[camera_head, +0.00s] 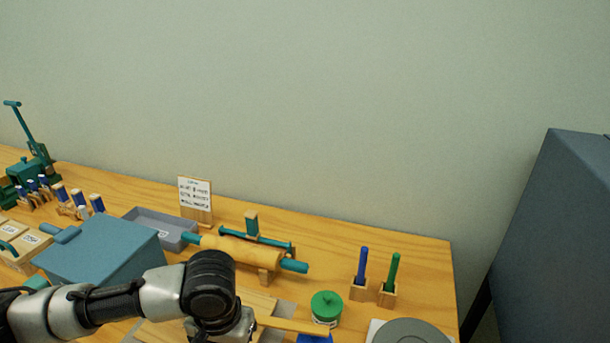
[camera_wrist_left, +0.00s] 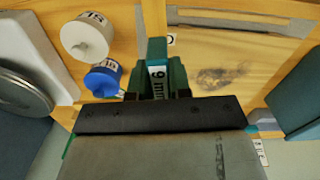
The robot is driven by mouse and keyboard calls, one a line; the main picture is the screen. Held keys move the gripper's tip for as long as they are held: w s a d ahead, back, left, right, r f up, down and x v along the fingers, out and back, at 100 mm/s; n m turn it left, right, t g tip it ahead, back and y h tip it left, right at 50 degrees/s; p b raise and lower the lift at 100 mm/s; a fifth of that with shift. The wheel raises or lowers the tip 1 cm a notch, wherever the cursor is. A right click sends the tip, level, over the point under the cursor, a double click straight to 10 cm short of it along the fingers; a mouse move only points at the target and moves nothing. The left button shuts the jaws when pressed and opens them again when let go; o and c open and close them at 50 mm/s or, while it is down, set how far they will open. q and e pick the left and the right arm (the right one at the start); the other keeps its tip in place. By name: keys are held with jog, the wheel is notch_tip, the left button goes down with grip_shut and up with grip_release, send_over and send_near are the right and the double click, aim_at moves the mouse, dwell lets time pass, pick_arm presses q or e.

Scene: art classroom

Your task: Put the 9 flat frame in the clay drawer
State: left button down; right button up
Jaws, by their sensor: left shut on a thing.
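My left arm comes in from the left in the head view, and its gripper (camera_head: 238,328) is at the lower edge, mostly hidden by my wrist. In the left wrist view my left gripper (camera_wrist_left: 157,92) is shut on a green piece, the 9 flat frame (camera_wrist_left: 157,72), which has a white label reading 9 and a teal upper end. It is held over the wooden surface; whether it touches anything below is unclear. A shallow wooden compartment with a dark smudge (camera_wrist_left: 222,76) lies beside it; I cannot tell whether this is the clay drawer. My right gripper is not in view.
In the head view, a rolling pin (camera_head: 240,250), a grey tray (camera_head: 160,228) and a teal box (camera_head: 105,250) crowd the table. A green-lidded jar (camera_head: 326,306), a round wheel (camera_head: 408,333) and two upright tools (camera_head: 361,268) stand to the right. A dark cabinet (camera_head: 560,240) is at far right.

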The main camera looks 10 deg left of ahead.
pick_arm(q)
jog(key=shift+w+a+m, duration=0.1)
jog(key=shift+w+m, duration=0.5)
jog(key=shift+m, duration=0.3)
jog(key=w+a+r+m+b, duration=0.1)
jog(key=w+m, duration=0.3)
jog(key=m, duration=0.5)
jog(key=w+r+m+b, duration=0.2)
jog(key=w+m, duration=0.3)
jog(key=m, duration=0.4)
jog(key=shift+a+r, duration=0.35)
jog(key=shift+r, duration=0.05)
jog(key=shift+w, duration=0.1)
jog(key=w+a+f, duration=0.2)
jog(key=w, duration=0.1)
jog(key=w+a+f, duration=0.2)
jog(key=w, duration=0.1)
jog(key=w+a+f, duration=0.3)
jog(key=shift+w, duration=0.2)
notch_tip(320, 180, down, 2)
jog(key=shift+f+p, duration=0.2)
jog(key=shift+p, duration=0.45)
jog(key=shift+f, duration=0.65)
